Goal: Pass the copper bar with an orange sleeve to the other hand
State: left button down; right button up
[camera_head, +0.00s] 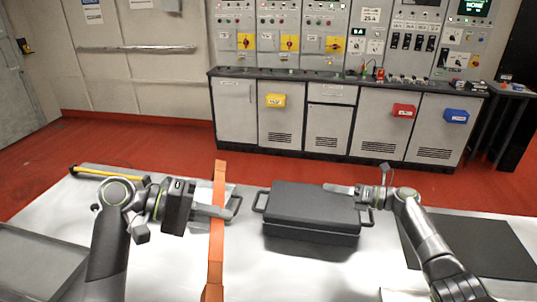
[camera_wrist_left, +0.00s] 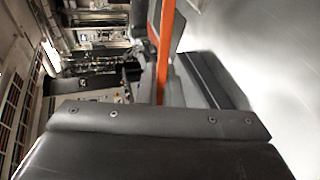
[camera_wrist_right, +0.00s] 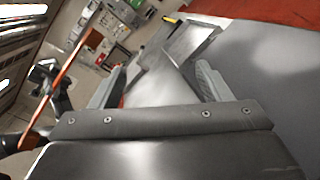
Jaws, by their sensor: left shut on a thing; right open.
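The copper bar with an orange sleeve (camera_head: 216,245) stands long and narrow in the head view, running from the back of the table toward me. My left gripper (camera_head: 220,204) is shut on it along its upper part. In the left wrist view the bar (camera_wrist_left: 165,45) passes between the fingers. My right gripper (camera_head: 340,188) is open and empty, above the back right of a dark case, apart from the bar. In the right wrist view the bar (camera_wrist_right: 72,65) is off to the left, outside the open fingers (camera_wrist_right: 155,85).
The dark case (camera_head: 311,212) with side handles lies on the table (camera_head: 300,272) between the grippers. A grey tray (camera_head: 35,262) is at left, a yellow-handled tool (camera_head: 108,173) at the back left, a dark mat (camera_head: 475,245) at right. Control cabinets (camera_head: 330,120) stand beyond the red floor.

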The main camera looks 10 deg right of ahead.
pick_arm(q)
jog(key=shift+r, duration=0.1)
pick_arm(e)
jog(key=w+a+r+n+g, duration=0.2)
jog(key=a+r+n+g, duration=0.3)
jog(key=a+r+n, duration=0.5)
jog(key=n+g+h, duration=0.1)
jog(key=n+g, duration=0.3)
send_near(225, 169)
jog(key=x, duration=0.3)
jog(key=f+x, duration=0.1)
jog(key=x, duration=0.3)
jog(key=w+x, duration=0.1)
jog(key=x, duration=0.2)
jog(key=shift+w+f, duration=0.1)
jog(key=shift+f, duration=0.25)
grip_shut()
pick_arm(q)
jog(key=c, duration=1.5)
grip_release()
